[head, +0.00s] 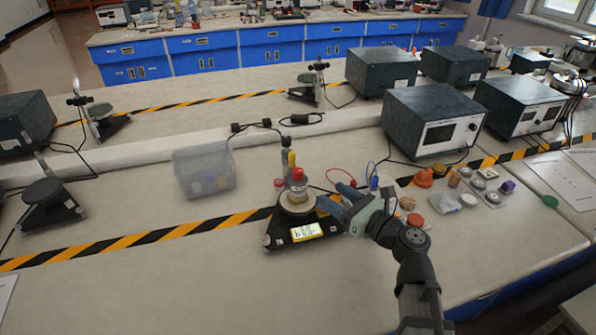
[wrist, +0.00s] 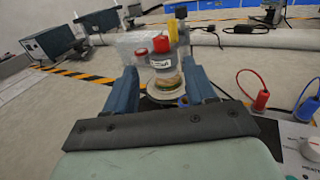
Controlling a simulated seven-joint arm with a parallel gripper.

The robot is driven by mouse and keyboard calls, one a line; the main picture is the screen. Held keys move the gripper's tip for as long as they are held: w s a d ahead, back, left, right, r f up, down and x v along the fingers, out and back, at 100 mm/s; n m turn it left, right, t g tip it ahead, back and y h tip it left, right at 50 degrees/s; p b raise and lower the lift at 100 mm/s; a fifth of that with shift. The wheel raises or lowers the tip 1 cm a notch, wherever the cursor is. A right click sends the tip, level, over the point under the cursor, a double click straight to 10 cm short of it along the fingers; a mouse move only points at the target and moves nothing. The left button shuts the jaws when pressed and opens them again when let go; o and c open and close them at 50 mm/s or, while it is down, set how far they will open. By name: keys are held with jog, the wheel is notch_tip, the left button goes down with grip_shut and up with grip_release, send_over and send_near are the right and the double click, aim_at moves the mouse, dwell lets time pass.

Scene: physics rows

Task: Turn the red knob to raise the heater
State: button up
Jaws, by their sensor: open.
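A stand with a black triangular base (head: 275,238) and a yellow display (head: 307,231) carries a pale round plate with a small stack on it. A red cap-like knob (head: 298,173) tops this stack; it also shows in the wrist view (wrist: 161,44). A smaller red piece (wrist: 139,53) sits to its left; I cannot tell for sure which is the knob. My gripper (head: 334,199) is open, right of the stand. In the wrist view its blue fingers (wrist: 158,80) frame the plate and stack, apart from the red knob. The heater is not clearly identifiable.
A yellow-tipped upright (head: 291,159) stands behind the red knob. A clear bin (head: 205,170) is to the left. Red and blue leads (wrist: 312,98) lie right of the stand. A white panel (wrist: 296,165) with a knob is at the wrist view's lower right. The front-left table is clear.

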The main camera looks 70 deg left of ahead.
aim_at(302, 174)
jog(key=x, duration=1.3)
jog(key=shift+s+a, duration=0.1)
jog(key=shift+a, duration=0.15)
jog(key=c, duration=0.9)
